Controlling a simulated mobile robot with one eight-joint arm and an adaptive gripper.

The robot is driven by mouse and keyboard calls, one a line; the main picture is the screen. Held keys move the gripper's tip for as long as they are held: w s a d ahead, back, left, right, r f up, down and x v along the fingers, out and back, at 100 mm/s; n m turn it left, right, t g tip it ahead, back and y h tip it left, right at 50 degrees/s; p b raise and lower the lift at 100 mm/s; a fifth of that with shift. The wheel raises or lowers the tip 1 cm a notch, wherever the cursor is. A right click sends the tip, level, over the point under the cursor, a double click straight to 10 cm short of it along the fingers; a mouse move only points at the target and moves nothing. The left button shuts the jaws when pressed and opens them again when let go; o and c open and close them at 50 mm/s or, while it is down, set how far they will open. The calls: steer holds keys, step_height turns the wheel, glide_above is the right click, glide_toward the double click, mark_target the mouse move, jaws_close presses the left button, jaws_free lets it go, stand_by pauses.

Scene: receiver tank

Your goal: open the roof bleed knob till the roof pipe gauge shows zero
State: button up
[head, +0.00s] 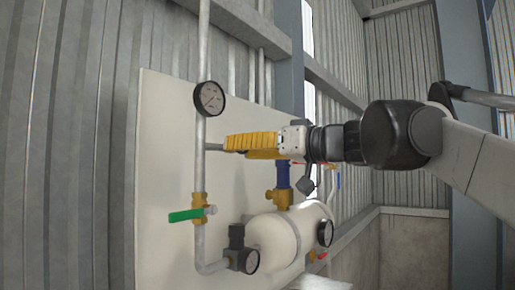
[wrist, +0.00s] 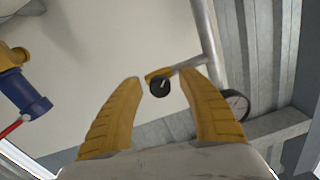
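The roof bleed knob (wrist: 160,87) is a small black round knob with a pale mark, on a brass valve body at the end of a short side pipe. My gripper (wrist: 161,77) is open, with one yellow finger on each side of the knob and gaps visible between. In the head view my gripper (head: 228,144) is at the side pipe (head: 213,147) and hides the knob. The roof pipe gauge (head: 209,98) is on the vertical pipe just above; its needle is too small to read surely. It also shows partly behind a finger in the wrist view (wrist: 236,102).
Below are a green-handled valve (head: 187,215), a lower gauge (head: 250,261) and a cream tank (head: 275,238) with its own gauge (head: 325,233). A blue and brass fitting (head: 283,178) stands on the tank, close under my gripper. A pale panel (head: 160,130) backs the pipes.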

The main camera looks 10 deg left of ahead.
jaws_close()
steer(key=shift+m, duration=0.4)
steer(key=m+p, duration=0.2)
steer(key=m, duration=0.3)
steer(key=shift+r+m, duration=0.1)
steer(key=shift+m, duration=0.2)
steer(key=m+p, duration=0.1)
steer(key=m, duration=0.5)
steer(key=shift+m+t, duration=0.3)
steer(key=m+p, duration=0.1)
steer(key=m, duration=0.6)
steer(key=shift+t+p, duration=0.3)
steer(key=m, duration=0.4)
steer(key=shift+m+p, duration=0.45)
steer(key=shift+m, duration=1.65)
